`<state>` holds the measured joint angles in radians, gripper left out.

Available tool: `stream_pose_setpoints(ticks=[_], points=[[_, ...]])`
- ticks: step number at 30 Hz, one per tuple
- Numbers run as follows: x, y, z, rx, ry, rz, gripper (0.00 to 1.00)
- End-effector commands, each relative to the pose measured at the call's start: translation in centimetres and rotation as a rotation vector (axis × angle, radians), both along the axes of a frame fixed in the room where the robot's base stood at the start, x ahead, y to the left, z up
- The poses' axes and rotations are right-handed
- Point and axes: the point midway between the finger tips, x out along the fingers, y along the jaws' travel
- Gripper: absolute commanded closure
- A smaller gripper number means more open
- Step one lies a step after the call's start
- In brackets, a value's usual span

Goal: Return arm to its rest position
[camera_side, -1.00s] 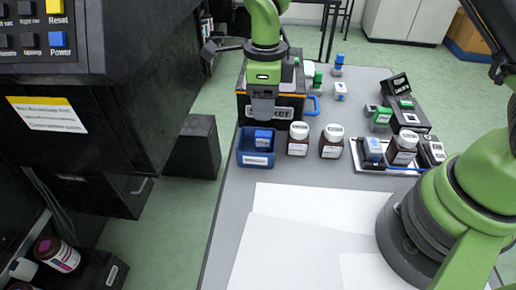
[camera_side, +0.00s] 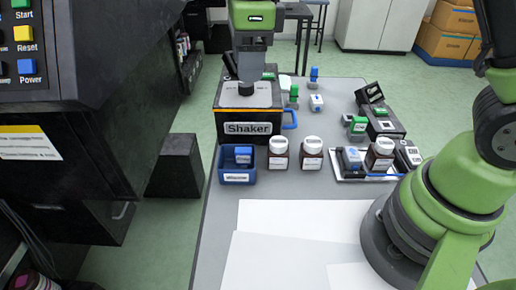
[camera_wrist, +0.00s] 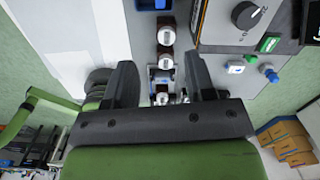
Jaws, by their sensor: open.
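My gripper (camera_side: 248,68) hangs over the shaker (camera_side: 247,128), a black box with a dark knob. In the wrist view my gripper (camera_wrist: 163,78) has its fingers wide apart, with nothing between them up close. Two brown ink bottles with white caps, one (camera_side: 278,160) and another (camera_side: 312,160), stand upright in front of the shaker. A third brown bottle (camera_side: 378,162) stands on a pale tray (camera_side: 345,177) beside a blue-and-white block (camera_side: 352,157). A blue bin (camera_side: 236,178) holds a small blue item (camera_side: 243,154).
White sheets (camera_side: 290,235) cover the table's front. Black devices (camera_side: 380,120) with a raised lid stand at the right, near a green-topped block (camera_side: 357,126). Small blue-topped (camera_side: 316,102) and green-topped items stand behind. A dark machine (camera_side: 90,160) rises left of the table.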

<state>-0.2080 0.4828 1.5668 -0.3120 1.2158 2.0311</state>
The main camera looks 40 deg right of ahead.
Motion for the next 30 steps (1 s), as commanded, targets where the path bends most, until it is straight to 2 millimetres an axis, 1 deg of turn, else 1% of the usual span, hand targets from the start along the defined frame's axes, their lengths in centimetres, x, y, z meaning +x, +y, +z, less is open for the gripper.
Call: stream_pose_setpoints(ticks=[1,3,5,6,8,9,11,12,15,18,21,25,30], points=[[-1.0,-0.5,1.6,0.011,-0.04,0.092,0.5],[-2.6,-1.2,3.7,0.016,-0.102,0.261,0.5],[-4.2,-1.8,5.2,0.008,-0.161,0.417,0.5],[-5.3,-2.2,6.1,-0.002,-0.201,0.522,0.5],[-7.1,-2.7,7.2,-0.025,-0.262,0.676,0.5],[-8.3,-3.0,7.8,-0.047,-0.302,0.778,0.5],[-10.1,-3.4,8.5,-0.09,-0.362,0.929,0.5],[-11.3,-3.7,8.9,-0.124,-0.4,1.029,0.5],[-14.2,-4.2,9.2,-0.227,-0.482,1.262,0.5],[-16.4,-4.4,9.0,-0.333,-0.541,1.456,0.5],[-17.9,-4.6,8.6,-0.426,-0.575,1.596,0.5],[-18.9,-4.6,8.2,-0.495,-0.592,1.694,0.5],[-19.1,-4.7,8.1,-0.51,-0.593,1.721,0.5]])
